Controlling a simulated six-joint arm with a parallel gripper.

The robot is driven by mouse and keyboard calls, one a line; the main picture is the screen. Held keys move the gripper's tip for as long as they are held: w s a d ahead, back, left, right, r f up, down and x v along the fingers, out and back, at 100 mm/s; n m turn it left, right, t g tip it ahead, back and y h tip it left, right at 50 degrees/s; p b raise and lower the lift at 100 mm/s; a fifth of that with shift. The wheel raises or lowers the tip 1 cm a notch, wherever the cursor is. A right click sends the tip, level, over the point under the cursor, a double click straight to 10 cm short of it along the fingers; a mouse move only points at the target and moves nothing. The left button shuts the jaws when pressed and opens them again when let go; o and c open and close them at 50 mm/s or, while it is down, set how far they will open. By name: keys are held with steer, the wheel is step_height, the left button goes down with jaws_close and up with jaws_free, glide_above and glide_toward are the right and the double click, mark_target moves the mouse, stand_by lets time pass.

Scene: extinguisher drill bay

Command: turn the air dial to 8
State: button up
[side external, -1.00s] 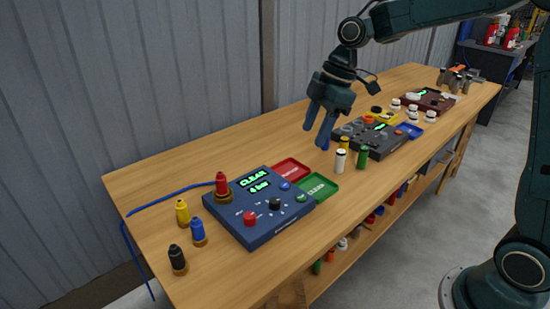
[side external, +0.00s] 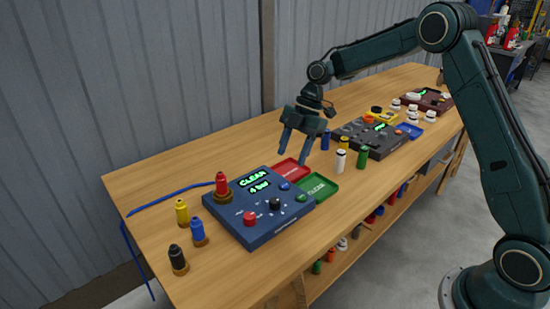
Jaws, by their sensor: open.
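A blue control box (side external: 262,229) sits on the wooden bench, with a green-lit display (side external: 256,184) whose lower line seems to read "4 bar". A black knob (side external: 275,203) with small marks around it is on its top face and looks like the air dial; its exact setting is too small to read. A red knob (side external: 249,217) is to its left. My gripper (side external: 295,156) is open and empty, pointing down, above the bench behind and right of the box.
A red tray (side external: 291,170) and a green tray (side external: 323,188) adjoin the box. A red bottle (side external: 221,184) stands at its back left corner, with yellow, blue and black ones left. White and green bottles (side external: 363,158) and a dark box (side external: 374,147) are to the right.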

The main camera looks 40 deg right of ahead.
mark_target(276, 200)
steer(key=x, duration=1.3)
steer(key=shift+a+f, duration=0.1)
steer(key=shift+f, duration=0.25)
steer(key=shift+c, duration=0.2)
steer(key=c, duration=0.9)
